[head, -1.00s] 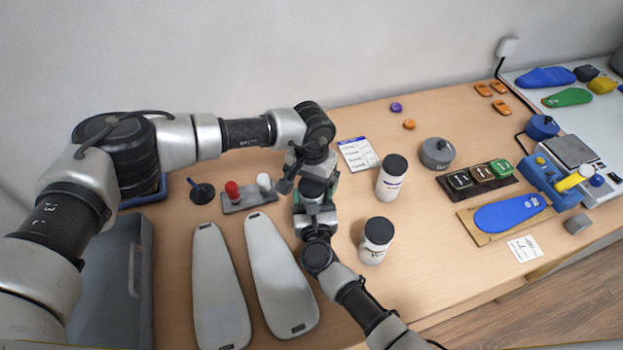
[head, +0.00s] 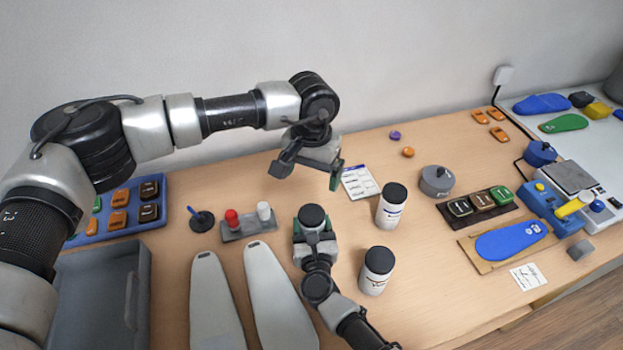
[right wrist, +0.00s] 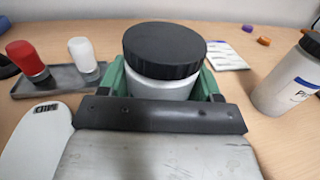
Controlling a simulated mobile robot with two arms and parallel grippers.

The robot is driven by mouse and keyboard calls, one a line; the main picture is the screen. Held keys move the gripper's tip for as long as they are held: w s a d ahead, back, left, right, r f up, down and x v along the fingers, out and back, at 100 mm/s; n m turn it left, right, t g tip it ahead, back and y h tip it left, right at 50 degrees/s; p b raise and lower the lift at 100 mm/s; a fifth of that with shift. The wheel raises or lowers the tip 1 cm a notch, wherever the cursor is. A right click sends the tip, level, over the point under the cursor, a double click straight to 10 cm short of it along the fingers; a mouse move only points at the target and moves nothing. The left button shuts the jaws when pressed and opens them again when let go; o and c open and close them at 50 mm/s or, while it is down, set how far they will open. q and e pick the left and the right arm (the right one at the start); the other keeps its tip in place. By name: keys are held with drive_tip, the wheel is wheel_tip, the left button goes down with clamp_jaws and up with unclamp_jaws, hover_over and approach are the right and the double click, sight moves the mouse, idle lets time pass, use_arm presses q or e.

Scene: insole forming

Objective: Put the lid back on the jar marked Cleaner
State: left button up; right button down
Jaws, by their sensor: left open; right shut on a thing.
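A white jar (right wrist: 163,86) stands between the green-lined fingers of my right gripper (head: 314,238), which is shut on it. A black ribbed lid (right wrist: 163,48) sits on top of this jar and looks level; it also shows in the head view (head: 311,216). The jar's label is hidden, so I cannot read its marking. My left gripper (head: 309,172) is open and empty, above and behind the jar and apart from the lid. Two similar white jars with black lids, one at the back (head: 389,212) and one in front (head: 376,278), stand to the right.
A tray with red-capped and white-capped bottles (head: 249,228) and two pale insole forms (head: 216,310) lie left of the held jar. A printed card (head: 359,183) lies behind it. A grey bin (head: 135,305) and a blue tray (head: 112,233) are farther left.

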drive_tip(key=shift+c, duration=0.6)
unclamp_jaws()
drive_tip(key=s, duration=0.3)
drive_tip(key=s+b, duration=0.1)
drive_tip(key=s, duration=0.2)
drive_tip(key=s+d+b, duration=0.1)
drive_tip(key=s, duration=0.3)
drive_tip(key=shift+d+f, duration=0.1)
drive_tip(key=shift+s, duration=0.4)
